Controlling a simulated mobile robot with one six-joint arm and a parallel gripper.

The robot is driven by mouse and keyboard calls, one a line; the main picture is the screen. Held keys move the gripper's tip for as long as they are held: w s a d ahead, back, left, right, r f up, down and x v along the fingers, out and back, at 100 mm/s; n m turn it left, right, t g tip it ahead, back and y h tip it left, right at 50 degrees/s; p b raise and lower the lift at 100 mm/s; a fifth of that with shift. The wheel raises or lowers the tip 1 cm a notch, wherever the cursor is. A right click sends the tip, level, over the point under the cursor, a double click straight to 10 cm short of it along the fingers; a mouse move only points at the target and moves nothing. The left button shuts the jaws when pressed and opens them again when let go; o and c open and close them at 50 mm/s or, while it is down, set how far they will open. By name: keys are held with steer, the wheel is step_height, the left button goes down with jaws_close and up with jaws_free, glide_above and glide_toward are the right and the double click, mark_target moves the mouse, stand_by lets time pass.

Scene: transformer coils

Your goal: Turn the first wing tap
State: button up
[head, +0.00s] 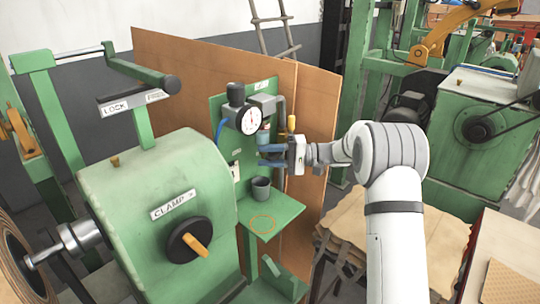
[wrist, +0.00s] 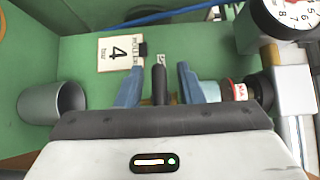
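My gripper (head: 262,155) reaches in from the right to the green panel (head: 216,108). Its two blue fingers are apart, one above the other in the head view. In the wrist view my gripper (wrist: 159,75) is open, with a dark upright bar (wrist: 159,82), seemingly the tap's wing, between the fingers. A gap shows on each side of the bar, so neither finger seems to touch it. A little brass shows beside the bar. The tap is hidden behind the fingers in the head view.
A pressure gauge (head: 249,121) sits above the fingers. A yellow handle (head: 291,123) is close to their upper right. A "4 bar" card (wrist: 120,50) is on the panel.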

steer(key=shift+c, duration=0.4)
jaws_close()
steer(key=shift+d, duration=0.1)
